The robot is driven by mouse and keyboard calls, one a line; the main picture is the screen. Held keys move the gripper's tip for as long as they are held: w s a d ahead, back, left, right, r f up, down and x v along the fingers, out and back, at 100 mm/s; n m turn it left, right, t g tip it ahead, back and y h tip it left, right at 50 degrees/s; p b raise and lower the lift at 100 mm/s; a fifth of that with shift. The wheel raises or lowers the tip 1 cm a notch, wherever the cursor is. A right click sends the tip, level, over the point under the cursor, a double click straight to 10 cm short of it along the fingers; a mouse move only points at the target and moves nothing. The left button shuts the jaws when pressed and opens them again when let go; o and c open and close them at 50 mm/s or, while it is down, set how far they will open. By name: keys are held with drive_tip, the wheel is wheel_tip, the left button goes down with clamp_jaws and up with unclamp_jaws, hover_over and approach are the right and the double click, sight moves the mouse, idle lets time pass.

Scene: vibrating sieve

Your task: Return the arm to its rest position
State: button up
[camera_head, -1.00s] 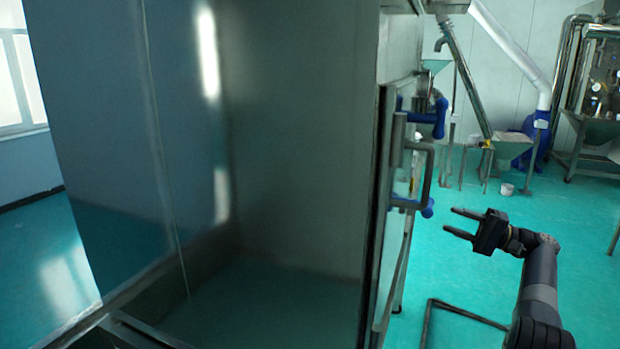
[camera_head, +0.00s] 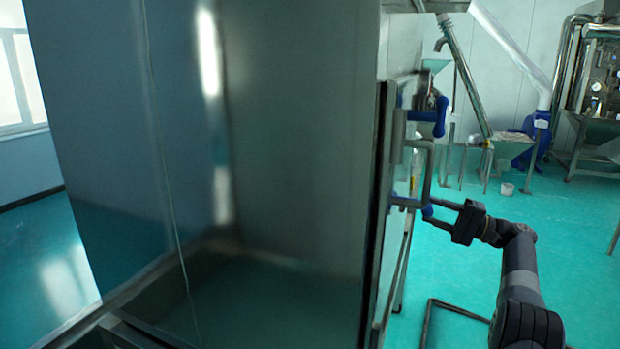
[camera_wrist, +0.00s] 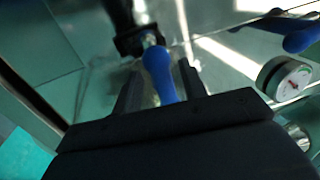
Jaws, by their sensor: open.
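My gripper (camera_head: 432,211) is open beside the edge of the large metal cabinet (camera_head: 290,130), at the height of the lower blue handle (camera_head: 427,212). My arm reaches up from the lower right. In the wrist view, the blue handle (camera_wrist: 159,72) lies between the two spread fingers of my gripper (camera_wrist: 158,85). Whether either finger touches it I cannot tell. The fingers partly hide the lower handle in the head view.
An upper blue handle (camera_head: 429,116) and a metal pull bar (camera_head: 427,172) are close above my gripper. A round gauge (camera_wrist: 284,78) shows in the wrist view. A dark floor frame (camera_head: 462,311) lies below. Green floor (camera_head: 580,250) is clear to the right.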

drive_tip(key=shift+x, duration=1.1)
drive_tip(key=shift+w+a+r+m, duration=0.1)
drive_tip(key=shift+w+a+m, duration=0.05)
drive_tip(key=shift+a+m, duration=0.15)
drive_tip(key=shift+d+r+m+t, duration=0.1)
drive_tip(key=shift+m+t, duration=0.1)
drive_tip(key=shift+m, duration=0.35)
drive_tip(key=shift+d+r+m+t, duration=0.1)
drive_tip(key=shift+m+t, duration=0.1)
drive_tip(key=shift+m, duration=0.35)
drive_tip(key=shift+r+m+h+p, duration=0.2)
drive_tip(key=shift+m+h+p, duration=0.2)
drive_tip(key=shift+m, duration=1)
